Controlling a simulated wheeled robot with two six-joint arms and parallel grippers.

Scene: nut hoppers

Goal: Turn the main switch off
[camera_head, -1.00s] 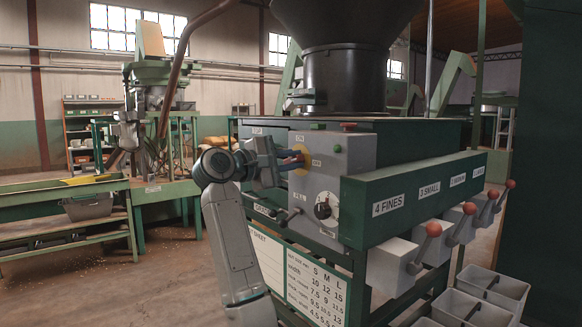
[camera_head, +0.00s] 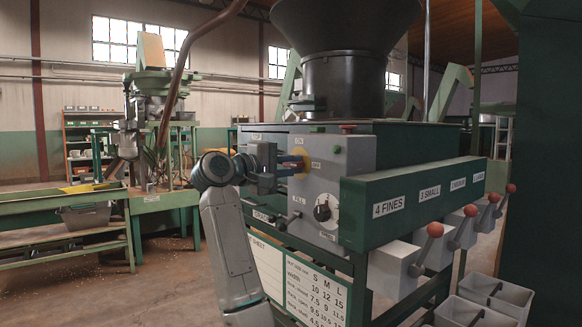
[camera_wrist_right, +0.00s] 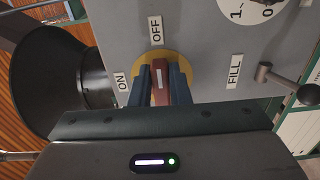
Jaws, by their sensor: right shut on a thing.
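The main switch is a red handle (camera_wrist_right: 159,78) on a yellow disc (camera_wrist_right: 183,62), on the grey panel of the hopper machine. In the right wrist view, the OFF label (camera_wrist_right: 157,31) is above the disc and the ON label (camera_wrist_right: 122,82) is to its left. The handle lies in line with OFF. My right gripper (camera_head: 284,167) is at the switch, with one finger on each side of the handle and shut on it. The fingers hide part of the handle and disc. My left gripper is not in view.
A numbered dial (camera_head: 322,211) and a small lever (camera_head: 288,220) are below the switch. A FILL label (camera_wrist_right: 235,71) is beside the disc in the wrist view. Red-knobbed levers (camera_head: 435,230) and grey bins (camera_head: 497,292) stand at the right.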

